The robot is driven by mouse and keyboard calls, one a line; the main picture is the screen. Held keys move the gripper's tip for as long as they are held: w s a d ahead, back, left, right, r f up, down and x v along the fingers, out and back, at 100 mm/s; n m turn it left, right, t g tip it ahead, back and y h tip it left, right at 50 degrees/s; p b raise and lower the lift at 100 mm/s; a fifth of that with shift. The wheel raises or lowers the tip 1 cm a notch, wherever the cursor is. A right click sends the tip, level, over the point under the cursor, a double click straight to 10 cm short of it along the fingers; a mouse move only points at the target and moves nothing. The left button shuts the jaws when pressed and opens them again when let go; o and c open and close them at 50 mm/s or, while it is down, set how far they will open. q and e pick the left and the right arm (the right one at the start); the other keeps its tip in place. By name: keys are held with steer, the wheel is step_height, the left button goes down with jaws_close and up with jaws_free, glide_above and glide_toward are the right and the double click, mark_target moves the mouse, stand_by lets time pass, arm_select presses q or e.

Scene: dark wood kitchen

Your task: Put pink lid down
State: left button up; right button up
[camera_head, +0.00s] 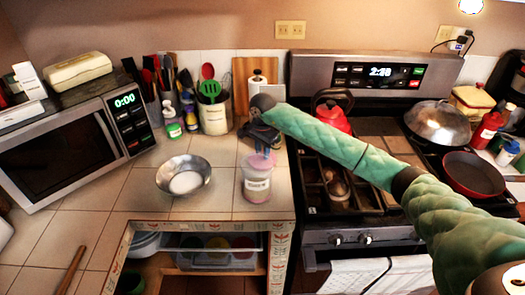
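My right arm reaches in from the right over the stove, and its dark gripper (261,149) points down over the counter. The small pink lid (263,160) is at the gripper's fingertips, at the top of a clear jar (257,187) with a white label and pinkish contents. The fingers and lid overlap at this size, so I cannot tell whether the fingers grip the lid, or whether the lid rests on the jar or hangs just above it. The jar stands upright near the counter's front right corner. My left gripper is not in view.
A metal bowl (184,181) with white contents stands left of the jar. A utensil crock (214,115) and small bottles stand behind. The microwave (66,145) is at the left; the stove with a red kettle (332,115) is at the right. Free tiles lie between bowl and jar.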

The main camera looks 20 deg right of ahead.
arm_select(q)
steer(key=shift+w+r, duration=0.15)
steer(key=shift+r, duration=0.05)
arm_select(e)
steer(key=shift+f, duration=0.1)
steer(key=o, duration=0.9)
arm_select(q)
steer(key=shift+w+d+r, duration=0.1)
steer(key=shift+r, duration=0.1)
arm_select(e)
steer(key=shift+o, duration=0.2)
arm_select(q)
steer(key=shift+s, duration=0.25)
arm_select(e)
steer(key=shift+r, duration=0.5)
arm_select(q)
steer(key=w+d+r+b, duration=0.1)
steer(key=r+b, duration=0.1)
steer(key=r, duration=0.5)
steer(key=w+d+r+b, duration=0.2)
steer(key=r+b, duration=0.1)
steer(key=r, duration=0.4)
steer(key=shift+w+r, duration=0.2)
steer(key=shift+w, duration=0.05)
arm_select(e)
step_height(320, 180, up, 11)
steer(key=shift+r, duration=0.15)
